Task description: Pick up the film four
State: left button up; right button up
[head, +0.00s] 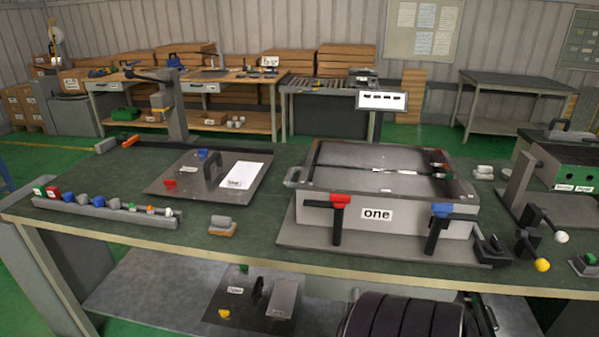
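No thing clearly marked "four" can be read in this head view. A dark grey plate (190,184) with a black handle lies flat on the green-topped workbench, left of centre. A white sheet (243,175) lies on its right part, with a small label whose word is too small to read. A second dark plate (240,314) with a handle lies on the lower shelf. It carries a small white label and a lighter grey sheet (284,298); that label is also too small to read. Neither of my grippers is in view.
A grey box labelled "one" (310,215), with red and blue clamps, stands right of centre on the workbench (110,245). A rail of small coloured parts (105,209) lies at the left. Levers with white and yellow knobs (542,264) stand at the right.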

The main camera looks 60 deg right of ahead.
aim_at(242, 174)
jog(key=z, duration=1.65)
jog(key=i+j, duration=0.1)
